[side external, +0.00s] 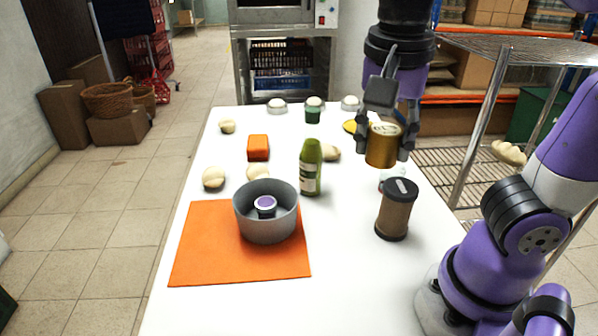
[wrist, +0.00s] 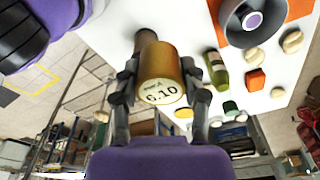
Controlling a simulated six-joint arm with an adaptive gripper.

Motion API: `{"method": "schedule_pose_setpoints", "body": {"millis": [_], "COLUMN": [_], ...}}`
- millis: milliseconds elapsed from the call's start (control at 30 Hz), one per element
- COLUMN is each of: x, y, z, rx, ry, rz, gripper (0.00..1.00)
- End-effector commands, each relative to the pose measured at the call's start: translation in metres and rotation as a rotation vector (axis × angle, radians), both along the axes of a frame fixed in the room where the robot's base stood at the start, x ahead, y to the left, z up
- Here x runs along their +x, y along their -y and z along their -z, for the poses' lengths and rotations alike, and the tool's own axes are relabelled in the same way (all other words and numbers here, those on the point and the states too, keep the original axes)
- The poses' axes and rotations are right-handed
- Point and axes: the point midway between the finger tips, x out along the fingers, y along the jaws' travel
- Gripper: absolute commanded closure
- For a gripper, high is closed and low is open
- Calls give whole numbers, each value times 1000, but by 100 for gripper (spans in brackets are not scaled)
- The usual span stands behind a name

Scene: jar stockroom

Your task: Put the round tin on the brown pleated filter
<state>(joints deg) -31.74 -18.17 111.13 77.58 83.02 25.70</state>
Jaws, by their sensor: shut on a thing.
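The round tin (side external: 381,150) is gold with a pale labelled lid. My gripper (side external: 385,146) is shut on its sides and holds it upright above the right side of the white table. In the wrist view the tin (wrist: 160,75) sits between both fingers, its lid reading "6.10". The brown pleated filter (side external: 394,212) is a brown cylinder with black end caps, standing upright on the table, nearer the side camera and lower than the tin. In the wrist view the filter (wrist: 145,40) shows just beyond the tin, partly hidden by it.
A green bottle (side external: 311,168) stands left of the tin. A grey ring-shaped pan (side external: 268,225) stands on an orange mat (side external: 200,250). An orange block (side external: 258,148), several pale lumps and a dark green jar (side external: 312,116) lie farther back. A wire rack (side external: 490,50) stands to the right.

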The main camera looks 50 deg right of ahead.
Motion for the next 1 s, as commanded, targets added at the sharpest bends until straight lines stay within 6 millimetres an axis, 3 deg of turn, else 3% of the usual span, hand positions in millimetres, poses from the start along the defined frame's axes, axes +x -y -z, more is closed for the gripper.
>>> {"method": "schedule_pose_setpoints", "body": {"millis": [367, 1000], "x": [-5, -3], "y": [28, 115], "z": [13, 66], "rx": [0, 0], "ry": [2, -2], "rz": [47, 45], "gripper": [92, 92]}}
